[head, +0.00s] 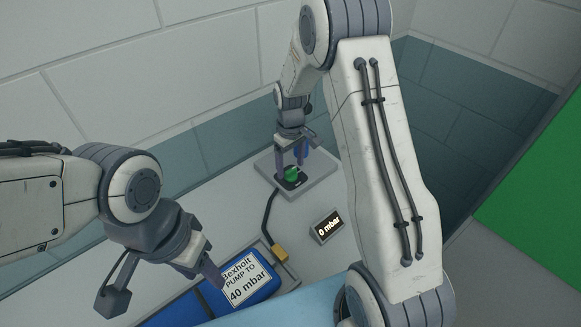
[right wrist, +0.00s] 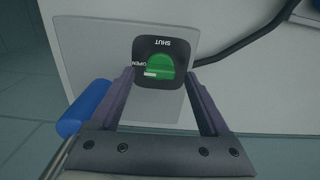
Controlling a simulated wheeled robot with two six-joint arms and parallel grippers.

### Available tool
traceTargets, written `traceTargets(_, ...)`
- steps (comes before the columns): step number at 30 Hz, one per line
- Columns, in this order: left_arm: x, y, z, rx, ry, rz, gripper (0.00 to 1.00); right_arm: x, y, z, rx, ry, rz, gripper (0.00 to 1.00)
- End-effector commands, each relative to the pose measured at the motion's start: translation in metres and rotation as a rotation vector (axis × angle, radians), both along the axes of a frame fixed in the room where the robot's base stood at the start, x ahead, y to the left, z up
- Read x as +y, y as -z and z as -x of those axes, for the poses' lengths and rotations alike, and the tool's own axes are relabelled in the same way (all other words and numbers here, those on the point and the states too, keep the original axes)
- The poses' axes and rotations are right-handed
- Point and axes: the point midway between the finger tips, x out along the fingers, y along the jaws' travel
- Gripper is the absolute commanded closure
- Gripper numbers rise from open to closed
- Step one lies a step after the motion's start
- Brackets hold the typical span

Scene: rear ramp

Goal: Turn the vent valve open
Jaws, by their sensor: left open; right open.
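The vent valve is a round green knob (head: 291,173) on a black plate on a grey base (head: 320,186). In the right wrist view the knob (right wrist: 160,67) has a white mark at its lower left, close to the word OPEN; SHUT is printed along the plate's top edge. My right gripper (head: 291,164) is open, its fingers on either side of the knob; I cannot tell whether they touch it. It also shows in the right wrist view (right wrist: 158,75). My left gripper (head: 212,272) is open beside a label on a blue case.
The blue case (head: 262,292) carries a label (head: 246,279) reading "Bexholt PUMP TO 40 mbar". A small display (head: 327,226) reads 0 mbar. A blue cylinder (right wrist: 84,109) lies beside the base.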

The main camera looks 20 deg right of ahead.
Motion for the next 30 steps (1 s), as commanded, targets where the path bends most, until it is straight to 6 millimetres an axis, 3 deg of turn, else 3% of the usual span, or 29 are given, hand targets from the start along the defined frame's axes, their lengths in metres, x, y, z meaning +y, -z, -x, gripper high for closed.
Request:
traceTargets(9,0.0,0.014,0.0,0.0,0.001,0.0,0.5,0.0,-0.062,-0.001,-0.008,-0.001,0.0,0.2)
traceTargets(15,0.0,0.017,0.0,0.0,0.001,0.0,0.5,0.0,-0.086,-0.001,-0.004,-0.001,0.0,0.2)
traceTargets(30,0.0,0.017,0.0,0.0,0.001,0.0,0.5,0.0,-0.092,0.0,-0.001,-0.001,0.001,0.2)
